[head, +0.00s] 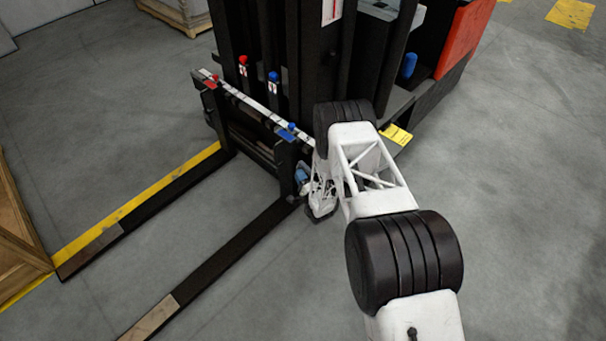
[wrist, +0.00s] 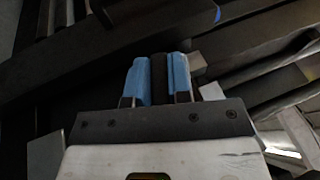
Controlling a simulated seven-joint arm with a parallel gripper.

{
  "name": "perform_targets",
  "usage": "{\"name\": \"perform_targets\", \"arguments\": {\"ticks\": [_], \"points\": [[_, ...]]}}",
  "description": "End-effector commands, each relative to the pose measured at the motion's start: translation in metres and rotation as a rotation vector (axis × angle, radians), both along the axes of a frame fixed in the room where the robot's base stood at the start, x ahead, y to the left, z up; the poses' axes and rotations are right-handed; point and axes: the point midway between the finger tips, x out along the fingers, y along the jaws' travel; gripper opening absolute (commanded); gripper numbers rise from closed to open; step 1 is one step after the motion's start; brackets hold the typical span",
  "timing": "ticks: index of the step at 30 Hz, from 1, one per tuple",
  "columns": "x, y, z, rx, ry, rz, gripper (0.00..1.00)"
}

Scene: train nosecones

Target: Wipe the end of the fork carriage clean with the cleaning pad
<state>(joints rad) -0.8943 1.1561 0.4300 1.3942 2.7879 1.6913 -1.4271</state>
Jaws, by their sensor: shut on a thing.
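The fork carriage (head: 252,108) of the forklift stands at the centre of the head view, a dark frame with a white scale strip along its top bar. My gripper (head: 303,178) is low at the carriage's right end, partly hidden by my own arm. In the wrist view my gripper (wrist: 160,82) is shut on a dark piece between two blue finger parts. I take this to be the cleaning pad (wrist: 159,76), but its outline is mostly hidden. Dark carriage bars lie just beyond the fingers; I cannot tell whether the pad touches them.
Two long forks (head: 215,262) reach out to the lower left. A wooden crate (head: 18,235) stands at the left edge. Red and blue knobs (head: 273,77) stand near the carriage and mast. The grey floor to the right is open.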

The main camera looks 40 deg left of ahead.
Motion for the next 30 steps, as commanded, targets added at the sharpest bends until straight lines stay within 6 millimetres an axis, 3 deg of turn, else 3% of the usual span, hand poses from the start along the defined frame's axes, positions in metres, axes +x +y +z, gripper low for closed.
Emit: {"name": "perform_targets", "arguments": {"ticks": [12, 30], "points": [[-0.028, 0.000, 0.000, 0.000, 0.001, 0.000, 0.00], [-0.035, 0.000, 0.001, 0.001, -0.001, 0.001, 0.00]]}}
